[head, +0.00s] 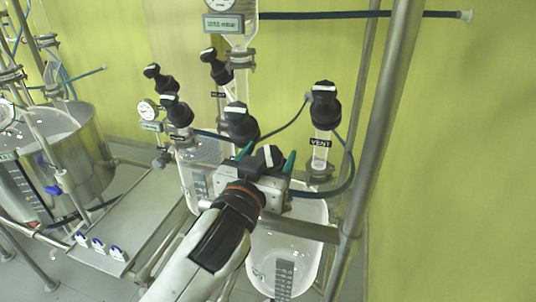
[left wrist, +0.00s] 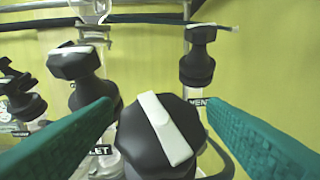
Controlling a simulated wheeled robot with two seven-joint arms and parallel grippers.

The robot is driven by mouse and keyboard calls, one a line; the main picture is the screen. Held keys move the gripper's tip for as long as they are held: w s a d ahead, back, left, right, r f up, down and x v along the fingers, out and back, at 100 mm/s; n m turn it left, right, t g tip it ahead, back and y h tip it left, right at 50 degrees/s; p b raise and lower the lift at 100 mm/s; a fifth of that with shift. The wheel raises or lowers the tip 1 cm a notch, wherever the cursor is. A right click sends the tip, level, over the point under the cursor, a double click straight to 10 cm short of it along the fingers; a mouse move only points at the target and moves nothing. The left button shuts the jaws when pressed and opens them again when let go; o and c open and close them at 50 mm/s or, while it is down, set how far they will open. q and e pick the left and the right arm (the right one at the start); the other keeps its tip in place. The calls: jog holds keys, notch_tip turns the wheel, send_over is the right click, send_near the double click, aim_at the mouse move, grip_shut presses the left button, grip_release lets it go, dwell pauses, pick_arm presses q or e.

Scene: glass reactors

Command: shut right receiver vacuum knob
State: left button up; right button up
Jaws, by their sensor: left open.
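My left gripper (head: 268,156) is open. Its two green fingers stand on either side of a black knob (head: 266,158) with a white bar on top. In the left wrist view the same knob (left wrist: 160,140) sits low between the green fingers of the gripper (left wrist: 155,105), with gaps visible on both sides. Its white bar slants from upper left to lower right. The knob's label is hidden, so I cannot read whether it is the vacuum knob. My left arm hides the parts beneath it. My right gripper is not in view.
A black knob (head: 323,102) labelled VENT stands to the right. Another black knob (head: 240,123) stands just behind the gripper, with several more to the left. A metal post (head: 383,120) rises at the right. A glass vessel (head: 305,255) hangs below. A steel vat (head: 80,155) stands far left.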

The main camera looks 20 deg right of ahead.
pick_arm(q)
jog(key=shift+c, duration=0.6)
jog(key=c, duration=0.9)
jog(key=shift+m+g+h, duration=0.3)
jog(key=shift+m+h, duration=0.1)
